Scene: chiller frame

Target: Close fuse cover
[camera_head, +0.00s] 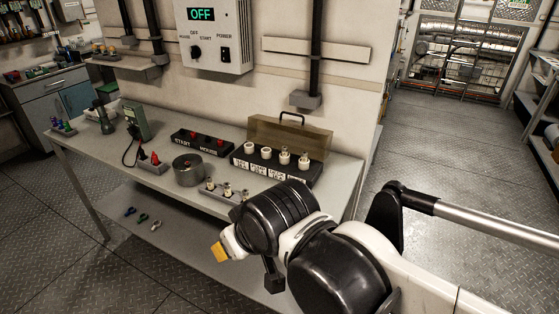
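The fuse cover (262,130) is a translucent amber lid with a black handle (292,115) on top. It stands raised at the back of the black fuse block (310,180) on the bench. Several white fuses stand uncovered along the block, in front of the cover. White labels run along the block's front. My gripper (245,268) is at lower centre, in front of the bench and apart from the cover. My arm's wrist hides much of it, so its finger opening is unclear.
The bench (345,172) also holds a black start box (203,143), a grey metal pot (188,170), a small row of fuse-like parts (226,190) and a green meter (137,120). A control box (215,35) reading OFF hangs above. Open floor (445,140) lies to the right.

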